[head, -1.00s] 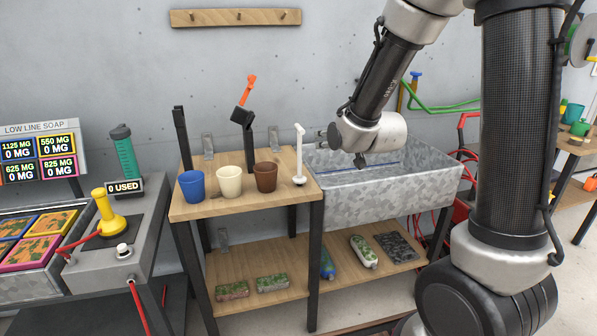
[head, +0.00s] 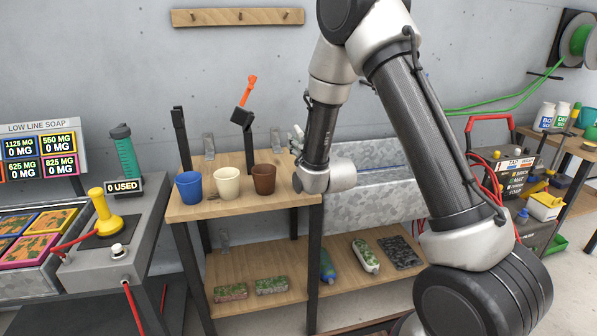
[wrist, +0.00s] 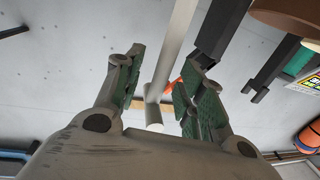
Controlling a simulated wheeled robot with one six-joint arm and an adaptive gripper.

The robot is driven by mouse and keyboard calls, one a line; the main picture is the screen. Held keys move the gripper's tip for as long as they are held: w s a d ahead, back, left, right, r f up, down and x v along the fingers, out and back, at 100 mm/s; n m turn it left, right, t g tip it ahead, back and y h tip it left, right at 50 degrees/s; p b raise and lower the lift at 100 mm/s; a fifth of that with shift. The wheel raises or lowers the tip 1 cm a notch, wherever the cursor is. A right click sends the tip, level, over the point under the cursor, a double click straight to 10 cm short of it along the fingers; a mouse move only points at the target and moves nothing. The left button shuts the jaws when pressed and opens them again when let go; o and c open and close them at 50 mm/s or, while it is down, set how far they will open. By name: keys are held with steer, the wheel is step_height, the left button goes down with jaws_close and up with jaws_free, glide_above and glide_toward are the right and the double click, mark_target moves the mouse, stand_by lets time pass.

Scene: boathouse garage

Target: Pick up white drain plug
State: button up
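The white drain plug (wrist: 178,45) is a slim white rod with a short crosspiece at its handle end. In the wrist view it runs down from the top edge, and the crosspiece lies between my fingers. My gripper (wrist: 160,75) is open, with a green-padded finger on either side of the rod and gaps visible. In the head view my wrist hides most of the plug at the right end of the wooden bench (head: 225,208). A small pale part shows beside my wrist there; I cannot tell if it is plug or finger.
Blue (head: 189,187), cream (head: 227,183) and brown (head: 263,178) cups stand left of my wrist on the bench. A black post with an orange-tipped lever (head: 245,115) rises behind them. A metal sink (head: 375,190) is to the right, partly behind my arm.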

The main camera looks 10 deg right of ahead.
steer(key=shift+w, duration=0.45)
jaws_close()
